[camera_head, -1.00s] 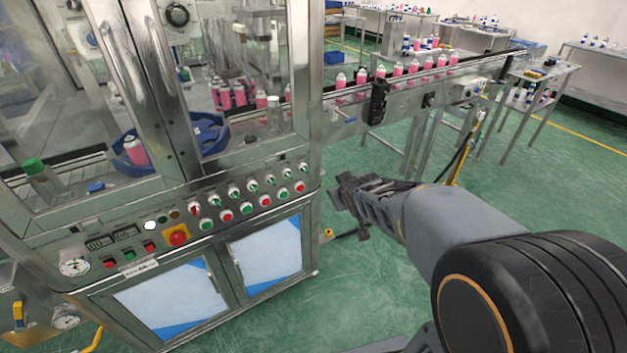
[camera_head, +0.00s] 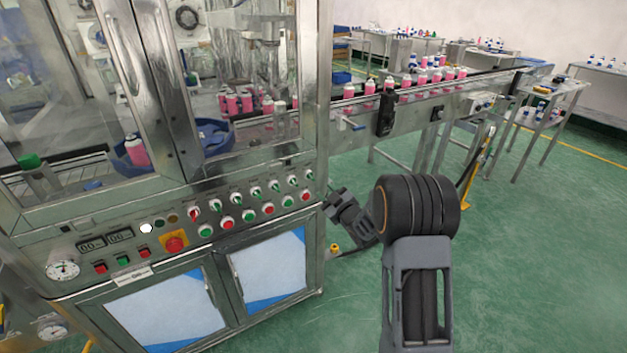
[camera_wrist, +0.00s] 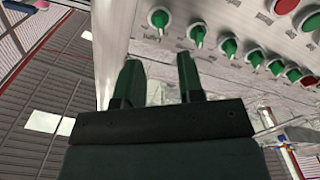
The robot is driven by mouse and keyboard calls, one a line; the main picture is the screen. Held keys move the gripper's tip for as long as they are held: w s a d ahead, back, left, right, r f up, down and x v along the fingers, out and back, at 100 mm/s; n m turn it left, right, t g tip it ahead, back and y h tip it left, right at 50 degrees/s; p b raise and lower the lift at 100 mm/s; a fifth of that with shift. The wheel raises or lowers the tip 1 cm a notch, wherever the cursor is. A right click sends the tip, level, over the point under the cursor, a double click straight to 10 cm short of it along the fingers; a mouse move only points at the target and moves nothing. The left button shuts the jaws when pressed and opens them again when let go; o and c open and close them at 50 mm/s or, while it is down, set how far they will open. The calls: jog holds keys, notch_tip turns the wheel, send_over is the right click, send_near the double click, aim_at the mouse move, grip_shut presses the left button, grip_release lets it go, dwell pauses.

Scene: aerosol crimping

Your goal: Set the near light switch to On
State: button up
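The control panel carries an upper row of green-handled rotary switches (camera_head: 255,191), several of them, with one red-handled switch (camera_head: 194,213) at its left end. Their labels are too small to read, so I cannot tell which is the near light switch. My gripper (camera_head: 336,196) is just right of the panel's right edge, apart from the switches. In the wrist view, my gripper's two fingers (camera_wrist: 157,68) are spread with nothing between them. Green switches (camera_wrist: 197,34) line the panel beyond the fingertips, the closest-looking one (camera_wrist: 158,18) above them.
A lower row of red and green push buttons (camera_head: 228,224) and a yellow-backed emergency stop (camera_head: 174,243) share the panel. Above is the glazed machine cabinet. A conveyor (camera_head: 350,136) with pink cans runs off to the right. Green floor (camera_head: 520,280) is open at right.

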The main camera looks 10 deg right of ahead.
aim_at(313, 178)
jog(key=x, duration=0.9)
jog(key=shift+p, duration=0.3)
grip_shut()
